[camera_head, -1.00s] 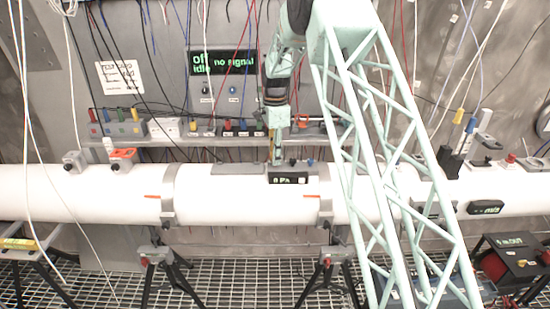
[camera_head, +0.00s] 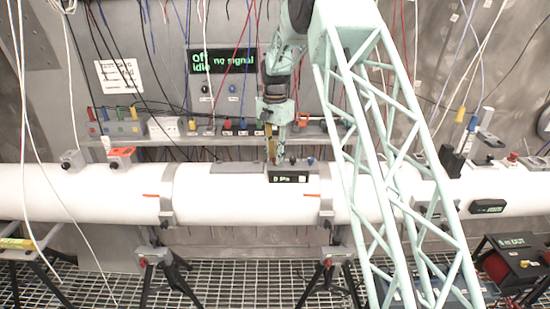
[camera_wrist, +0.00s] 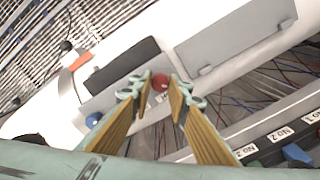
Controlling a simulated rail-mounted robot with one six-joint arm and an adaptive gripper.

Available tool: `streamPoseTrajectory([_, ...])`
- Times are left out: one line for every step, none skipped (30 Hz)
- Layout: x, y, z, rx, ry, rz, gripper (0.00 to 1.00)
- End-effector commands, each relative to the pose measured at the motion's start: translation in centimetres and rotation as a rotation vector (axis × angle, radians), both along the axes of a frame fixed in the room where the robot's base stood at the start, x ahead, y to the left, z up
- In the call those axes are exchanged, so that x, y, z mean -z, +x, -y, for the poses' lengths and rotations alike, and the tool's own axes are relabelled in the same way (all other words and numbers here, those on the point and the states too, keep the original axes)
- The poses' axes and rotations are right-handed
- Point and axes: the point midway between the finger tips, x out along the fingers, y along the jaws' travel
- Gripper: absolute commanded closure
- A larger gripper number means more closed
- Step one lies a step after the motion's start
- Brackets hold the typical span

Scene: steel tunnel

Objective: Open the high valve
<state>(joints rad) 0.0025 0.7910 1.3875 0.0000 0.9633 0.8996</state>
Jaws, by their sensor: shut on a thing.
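A small red knob (camera_wrist: 160,82) sits on a grey fitting on top of the white pipe, beside a dark display box (camera_head: 289,174) that reads about "0 Pa". A blue knob (camera_wrist: 93,120) stands on the same fitting; it also shows in the head view (camera_head: 311,161). The label by the red knob is too small to read, so I cannot tell which knob is the high valve. My gripper (camera_wrist: 160,92) points down at the fitting, its two fingertips shut on the red knob from both sides. In the head view my gripper (camera_head: 277,157) largely hides that knob.
The white pipe (camera_head: 90,195) runs across the whole view. Behind it is a shelf (camera_head: 235,140) with several coloured plugs and labels. A screen (camera_head: 222,60) on the wall reads "off", "idle" and "no signal". Cables hang in front at the left.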

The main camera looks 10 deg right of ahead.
Motion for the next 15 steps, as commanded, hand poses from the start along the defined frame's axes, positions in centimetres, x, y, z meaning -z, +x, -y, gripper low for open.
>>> streamPoseTrajectory([0.01, 0.06, 0.00, -0.035, 0.000, 0.001, 0.94])
streamPoseTrajectory([0.01, 0.06, 0.00, -0.058, 0.000, 0.001, 0.94])
streamPoseTrajectory([0.01, 0.06, 0.00, -0.089, 0.000, 0.001, 0.94])
streamPoseTrajectory([0.01, 0.06, 0.00, -0.113, 0.000, 0.001, 0.94])
streamPoseTrajectory([0.00, 0.06, 0.00, -0.137, 0.000, 0.001, 0.94])
streamPoseTrajectory([0.00, 0.06, 0.00, -0.169, 0.000, 0.001, 0.94])
streamPoseTrajectory([0.00, 0.06, 0.00, -0.192, 0.000, 0.001, 0.94])
streamPoseTrajectory([0.00, 0.06, 0.00, -0.215, 0.000, 0.001, 0.94])
streamPoseTrajectory([0.00, 0.06, 0.00, -0.246, 0.000, 0.001, 0.94])
streamPoseTrajectory([0.00, 0.06, 0.01, -0.270, 0.000, 0.001, 0.94])
streamPoseTrajectory([0.00, 0.06, 0.01, -0.294, 0.000, 0.001, 0.94])
streamPoseTrajectory([-0.01, 0.05, 0.00, -0.326, 0.000, 0.001, 0.94])
streamPoseTrajectory([-0.01, 0.04, 0.00, -0.349, 0.000, 0.001, 0.94])
streamPoseTrajectory([-0.01, 0.04, 0.00, -0.372, 0.000, 0.001, 0.94])
streamPoseTrajectory([-0.01, 0.04, 0.00, -0.403, 0.000, 0.001, 0.94])
